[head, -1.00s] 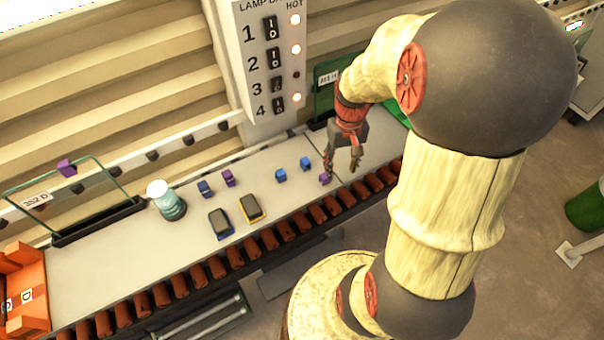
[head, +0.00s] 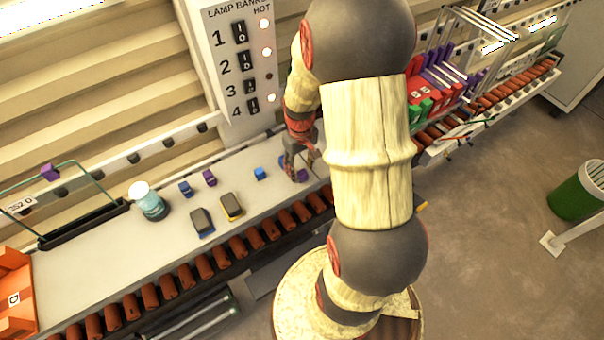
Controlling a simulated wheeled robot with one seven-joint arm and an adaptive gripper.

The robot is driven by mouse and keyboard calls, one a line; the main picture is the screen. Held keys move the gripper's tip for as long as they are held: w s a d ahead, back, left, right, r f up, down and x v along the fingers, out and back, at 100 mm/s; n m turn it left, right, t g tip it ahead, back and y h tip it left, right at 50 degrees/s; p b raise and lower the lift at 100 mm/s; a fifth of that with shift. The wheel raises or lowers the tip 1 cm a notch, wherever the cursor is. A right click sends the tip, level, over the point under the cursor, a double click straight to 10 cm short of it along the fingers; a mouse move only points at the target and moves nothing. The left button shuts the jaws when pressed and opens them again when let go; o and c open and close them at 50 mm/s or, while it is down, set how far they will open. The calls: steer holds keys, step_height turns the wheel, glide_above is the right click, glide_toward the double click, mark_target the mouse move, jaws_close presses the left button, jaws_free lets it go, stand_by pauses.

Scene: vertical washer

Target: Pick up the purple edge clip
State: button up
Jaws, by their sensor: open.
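A small purple edge clip (head: 303,175) lies on the pale bench top (head: 110,258) at the fingertips of my gripper (head: 301,169). My gripper points down with its fingers apart, and the clip shows between or just beside the tips; I cannot tell whether they touch it. A second purple clip (head: 210,178) lies on the bench further left, beside a blue clip (head: 186,189). A third purple clip (head: 49,172) sits on the top edge of the glass pane at the far left.
Another blue clip (head: 260,174) lies just left of my gripper. Two dark blocks, one with blue (head: 202,221) and one with yellow (head: 231,206), and a teal jar (head: 150,201) stand further left. Brown rollers (head: 237,256) line the front edge. The lamp panel (head: 235,65) rises behind.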

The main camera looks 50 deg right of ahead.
steer(key=shift+f, duration=1.25)
steer(key=shift+c, duration=1.4)
steer(key=c, duration=0.6)
